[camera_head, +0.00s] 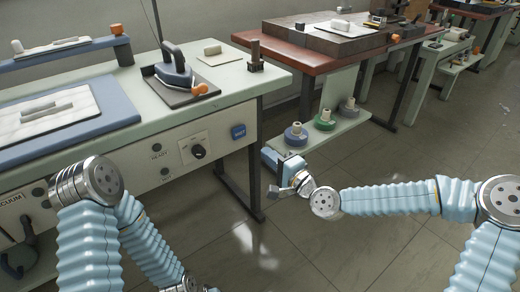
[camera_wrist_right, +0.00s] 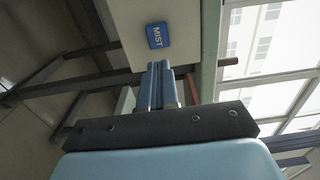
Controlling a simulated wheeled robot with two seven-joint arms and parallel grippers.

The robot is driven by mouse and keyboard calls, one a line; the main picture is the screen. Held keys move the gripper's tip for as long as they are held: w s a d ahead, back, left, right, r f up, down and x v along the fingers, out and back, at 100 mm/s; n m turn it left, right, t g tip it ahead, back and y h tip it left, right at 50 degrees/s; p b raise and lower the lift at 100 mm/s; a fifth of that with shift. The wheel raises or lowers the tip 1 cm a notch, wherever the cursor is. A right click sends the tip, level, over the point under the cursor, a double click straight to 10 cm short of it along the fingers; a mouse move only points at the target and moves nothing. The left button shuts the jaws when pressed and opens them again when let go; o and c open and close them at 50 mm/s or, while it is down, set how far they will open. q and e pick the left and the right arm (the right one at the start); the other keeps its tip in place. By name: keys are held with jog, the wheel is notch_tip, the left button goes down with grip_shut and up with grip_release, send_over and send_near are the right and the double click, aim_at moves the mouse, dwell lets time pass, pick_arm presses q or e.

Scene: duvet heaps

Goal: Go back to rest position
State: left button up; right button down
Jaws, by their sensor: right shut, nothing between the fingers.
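My right gripper (camera_head: 277,190) is in the middle of the head view, at the end of my pale blue right arm. It is in the air in front of the green workbench, over the floor and apart from the bench leg. In the right wrist view its two blue-grey fingers (camera_wrist_right: 158,72) lie together, shut with nothing between them. My left arm (camera_head: 90,230) bends down at the lower left of the head view. Its gripper does not show; it is past the bottom edge.
The workbench (camera_head: 225,84) at left carries an iron (camera_head: 173,69) and a blue ironing pad (camera_head: 20,148). Its blue MIST button (camera_head: 238,131) also shows in the right wrist view (camera_wrist_right: 157,36). Behind is a red-topped table (camera_head: 285,52) with spools on its lower shelf. Open floor (camera_head: 330,250) lies between.

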jog(key=shift+s+d, duration=0.4)
jog(key=shift+s, duration=0.2)
jog(key=shift+f, duration=0.1)
jog(key=s+a+f+n+g+h, duration=0.15)
jog(key=s+f+g, duration=0.3)
jog(key=f, duration=0.65)
jog(key=s+a+f+n+g+h, duration=0.1)
jog(key=s+f+n+g, duration=0.35)
jog(key=f, duration=0.75)
jog(key=s+d+f+n+g+h, duration=0.1)
jog(key=s+d+f+g+h, duration=0.1)
jog(key=s+d+f, duration=0.2)
jog(key=s+d+f+n+g+h, duration=0.1)
jog(key=s+d+f+g+h, duration=0.1)
jog(key=s+d+f, duration=0.3)
jog(key=s+f, duration=0.4)
jog(key=s, duration=0.3)
jog(key=shift+d+f+n+g, duration=0.15)
jog(key=shift+d+n+g, duration=0.15)
jog(key=shift+n, duration=0.1)
